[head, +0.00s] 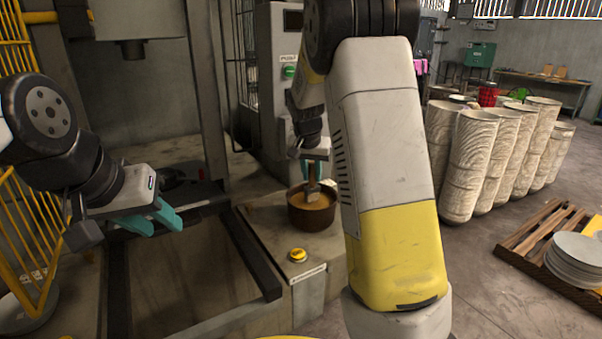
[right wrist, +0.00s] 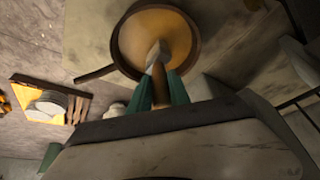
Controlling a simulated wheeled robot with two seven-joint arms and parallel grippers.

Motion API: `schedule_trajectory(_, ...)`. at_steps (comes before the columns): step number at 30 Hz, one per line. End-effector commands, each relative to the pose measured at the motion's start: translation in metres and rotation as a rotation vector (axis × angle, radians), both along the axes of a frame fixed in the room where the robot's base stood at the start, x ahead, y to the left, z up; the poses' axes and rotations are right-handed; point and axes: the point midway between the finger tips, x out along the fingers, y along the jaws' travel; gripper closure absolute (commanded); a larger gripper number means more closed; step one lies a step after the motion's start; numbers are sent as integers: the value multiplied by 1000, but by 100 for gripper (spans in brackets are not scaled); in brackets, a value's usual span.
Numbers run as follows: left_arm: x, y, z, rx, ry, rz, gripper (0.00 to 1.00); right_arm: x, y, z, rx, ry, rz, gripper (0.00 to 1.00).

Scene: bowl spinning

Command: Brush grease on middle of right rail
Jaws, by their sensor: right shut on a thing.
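The right rail (head: 250,256) is a dark bar along the right side of the machine bed. The left rail (head: 117,285) runs along the other side. A brown pot of yellow-orange grease (head: 311,217) stands on the ledge right of the right rail. My right gripper (head: 313,172) is above the pot, shut on the brush (head: 313,190). In the right wrist view, the brush (right wrist: 157,80) points into the pot (right wrist: 117,40), its head over or in the grease; the exact contact is unclear. My left gripper (head: 153,222) is open and empty above the bed's left part.
A yellow button (head: 298,255) sits on the ledge in front of the pot. A grey control cabinet (head: 280,100) stands behind it. My right arm hides part of the ledge's right side. A yellow fence (head: 25,235) is at the left. Wooden-patterned cylinders (head: 470,165) stand at the right.

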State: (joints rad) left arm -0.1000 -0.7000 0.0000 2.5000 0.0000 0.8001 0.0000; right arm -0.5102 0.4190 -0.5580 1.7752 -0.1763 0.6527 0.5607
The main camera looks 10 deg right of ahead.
Motion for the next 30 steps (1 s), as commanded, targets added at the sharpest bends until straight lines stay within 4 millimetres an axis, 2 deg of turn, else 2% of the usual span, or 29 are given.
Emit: schedule_trajectory(30, 0, 0, 0, 0, 0, 0, 64, 0, 0, -8, 0, 0, 0, 100)
